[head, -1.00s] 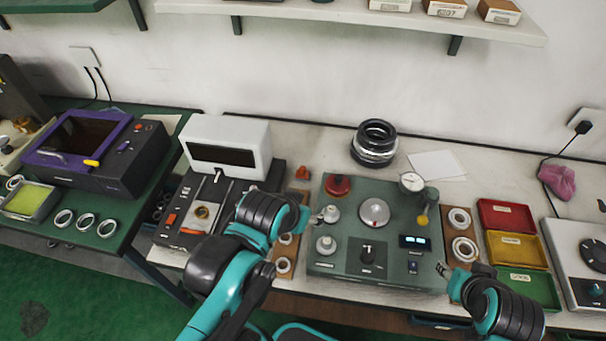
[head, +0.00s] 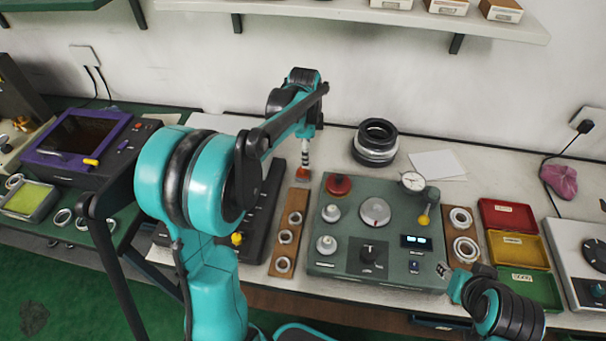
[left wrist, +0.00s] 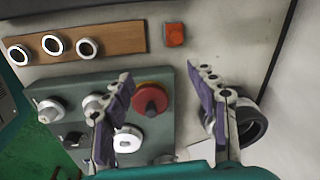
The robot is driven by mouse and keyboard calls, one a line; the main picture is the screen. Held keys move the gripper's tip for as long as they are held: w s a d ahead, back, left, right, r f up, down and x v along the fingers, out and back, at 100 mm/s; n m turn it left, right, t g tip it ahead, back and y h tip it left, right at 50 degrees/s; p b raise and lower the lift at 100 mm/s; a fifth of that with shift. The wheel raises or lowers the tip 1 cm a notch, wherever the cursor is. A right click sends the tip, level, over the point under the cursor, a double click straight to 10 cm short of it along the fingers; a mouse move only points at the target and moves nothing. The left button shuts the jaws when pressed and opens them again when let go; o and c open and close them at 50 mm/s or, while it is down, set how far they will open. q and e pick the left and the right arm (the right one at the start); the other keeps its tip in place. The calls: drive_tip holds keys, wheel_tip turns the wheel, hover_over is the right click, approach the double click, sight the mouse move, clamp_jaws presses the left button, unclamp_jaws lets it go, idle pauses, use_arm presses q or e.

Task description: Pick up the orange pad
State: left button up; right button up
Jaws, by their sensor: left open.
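The orange pad (left wrist: 174,35) is a small square lying on the pale bench, in the upper middle of the left wrist view. In the head view it shows as a small orange patch (head: 302,174) just below my left gripper (head: 305,152), partly covered. In the left wrist view my left gripper (left wrist: 161,72) has its two purple-padded fingers spread wide with nothing between them. The pad lies beyond the fingertips, apart from them. My right gripper (head: 443,270) is at the front edge of the green device, and its fingers are too small to read.
A wooden strip with several rings (head: 284,236) lies beside the pad. The green device (head: 340,258) with a red knob (head: 338,184) stands close by. A stack of black and silver rings (head: 375,143) stands behind it. The bench around the pad is mostly clear.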

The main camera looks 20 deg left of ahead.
sight(303, 172)
use_arm(q)
drive_tip(key=w+a+f+m, duration=0.1)
drive_tip(key=f, duration=0.1)
drive_tip(key=w+a+f+m+g, duration=0.1)
drive_tip(key=w+f, duration=0.1)
drive_tip(key=w+a+f+m, duration=0.1)
drive_tip(key=f, duration=0.1)
drive_tip(key=shift+w+a+f+g, duration=0.15)
drive_tip(key=shift+f+g, duration=0.15)
drive_tip(key=shift+f, duration=0.05)
wheel_tip(303, 172, down, 3)
drive_tip(key=shift+r+m+b, duration=0.15)
drive_tip(key=shift+m+b, duration=0.15)
drive_tip(key=shift+b, duration=0.3)
drive_tip(key=f+b, duration=0.2)
drive_tip(key=f, duration=0.2)
drive_tip(key=shift+d+f, duration=0.2)
drive_tip(key=shift+f, duration=0.4)
drive_tip(key=shift+r, duration=0.1)
drive_tip(key=shift+c, duration=0.9)
clamp_jaws()
